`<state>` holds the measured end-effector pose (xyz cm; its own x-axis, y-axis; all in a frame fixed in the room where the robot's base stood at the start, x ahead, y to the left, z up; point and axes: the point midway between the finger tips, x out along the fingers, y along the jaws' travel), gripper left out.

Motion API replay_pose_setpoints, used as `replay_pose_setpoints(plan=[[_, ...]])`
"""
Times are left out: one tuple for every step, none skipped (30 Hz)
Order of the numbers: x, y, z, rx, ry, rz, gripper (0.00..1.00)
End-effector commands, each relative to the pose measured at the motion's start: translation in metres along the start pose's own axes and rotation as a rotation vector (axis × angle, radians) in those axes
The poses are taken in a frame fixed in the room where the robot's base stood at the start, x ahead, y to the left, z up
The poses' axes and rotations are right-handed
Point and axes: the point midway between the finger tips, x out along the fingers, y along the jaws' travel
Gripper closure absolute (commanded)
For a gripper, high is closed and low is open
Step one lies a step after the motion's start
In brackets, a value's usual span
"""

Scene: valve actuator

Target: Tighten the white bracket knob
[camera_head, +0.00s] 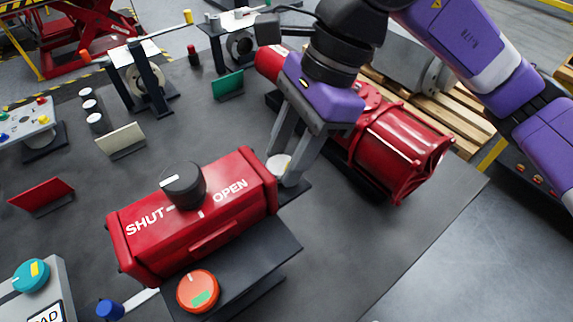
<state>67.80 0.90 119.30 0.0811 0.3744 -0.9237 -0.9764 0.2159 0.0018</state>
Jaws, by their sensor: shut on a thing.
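The white bracket knob (279,164) sits at the right end of the red SHUT/OPEN actuator box (195,222), beside the dark bracket plate (293,191). My gripper (285,170) reaches down from above with its grey fingers around the knob and is shut on it. The fingers hide part of the knob, so any mark on it and its turned angle cannot be told.
A red cylinder (397,150) lies behind and right of my gripper, close to the fingers. An orange-red knob (198,291) sits in front of the box. A green card (228,86) and a white card (121,140) stand farther back. The tabletop at right front is clear.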

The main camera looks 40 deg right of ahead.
Motion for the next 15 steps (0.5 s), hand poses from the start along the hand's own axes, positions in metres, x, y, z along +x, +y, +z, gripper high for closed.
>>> replay_pose_setpoints(plan=[[0.0050,-0.0029,-0.0043,0.015,0.005,-0.017,1.00],[0.0050,-0.0026,-0.0042,0.023,0.005,-0.019,1.00],[0.0048,-0.0023,-0.0041,0.034,0.005,-0.024,1.00],[0.0048,-0.0022,-0.0041,0.042,0.005,-0.029,1.00],[0.0050,-0.0017,-0.0039,0.052,0.005,-0.032,1.00],[0.0049,-0.0012,-0.0036,0.065,0.005,-0.038,1.00],[0.0048,-0.0010,-0.0033,0.078,0.004,-0.044,1.00],[0.0049,-0.0008,-0.0031,0.092,0.004,-0.050,1.00],[0.0049,-0.0003,-0.0031,0.112,0.005,-0.059,1.00],[0.0050,0.0001,-0.0031,0.131,0.005,-0.065,1.00],[0.0048,0.0003,-0.0031,0.150,0.005,-0.073,1.00],[0.0045,0.0004,-0.0029,0.174,0.004,-0.084,1.00],[0.0043,0.0005,-0.0026,0.191,0.004,-0.091,1.00],[0.0040,0.0007,-0.0024,0.207,0.004,-0.098,1.00],[0.0036,0.0011,-0.0020,0.228,0.003,-0.105,1.00]])
